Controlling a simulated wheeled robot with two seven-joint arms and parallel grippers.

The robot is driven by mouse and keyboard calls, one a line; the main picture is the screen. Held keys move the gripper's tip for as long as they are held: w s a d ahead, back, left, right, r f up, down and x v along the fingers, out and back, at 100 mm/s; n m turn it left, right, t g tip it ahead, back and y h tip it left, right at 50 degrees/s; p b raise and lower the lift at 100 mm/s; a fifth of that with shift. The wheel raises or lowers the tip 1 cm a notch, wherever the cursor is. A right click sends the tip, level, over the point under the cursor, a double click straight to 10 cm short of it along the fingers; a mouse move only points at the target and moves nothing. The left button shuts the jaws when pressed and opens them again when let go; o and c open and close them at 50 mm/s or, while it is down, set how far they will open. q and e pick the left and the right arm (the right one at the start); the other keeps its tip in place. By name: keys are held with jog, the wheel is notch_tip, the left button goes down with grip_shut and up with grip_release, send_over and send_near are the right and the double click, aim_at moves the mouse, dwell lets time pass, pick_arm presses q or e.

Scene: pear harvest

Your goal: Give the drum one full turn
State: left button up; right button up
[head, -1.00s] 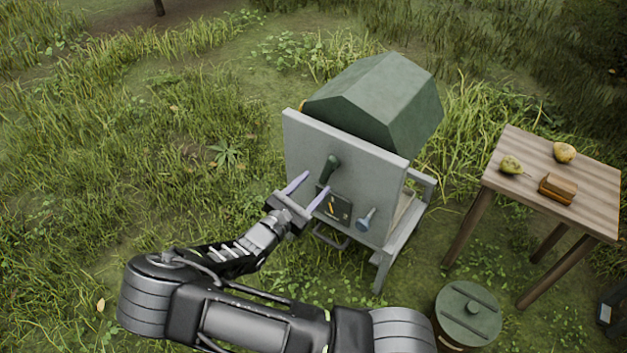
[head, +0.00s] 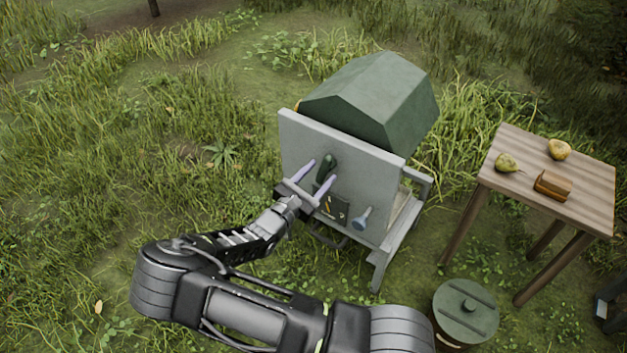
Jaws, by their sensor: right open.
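The green faceted drum (head: 370,95) sits on a grey stand behind an upright grey panel (head: 375,180). A dark green handle (head: 327,166) sticks out from the upper left part of the panel. My right gripper (head: 318,174) is open at the panel, its two pale fingertips on either side of the handle or just in front of it. I cannot tell whether they touch it. A dark plate (head: 334,208) with a yellow mark and a grey-blue knob or lever (head: 362,218) are lower on the panel. My left gripper is not in view.
A wooden table (head: 590,193) at the right holds a green pear (head: 507,163), a yellow pear (head: 559,149) and a brown block-like object (head: 552,185). A lidded green bin (head: 466,312) stands at the lower right. Grass is open to the left.

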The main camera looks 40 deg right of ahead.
jog(key=shift+x, duration=1.2)
grip_shut()
dwell(0.6)
jog(key=m, duration=0.4)
jog(key=shift+m, duration=0.8)
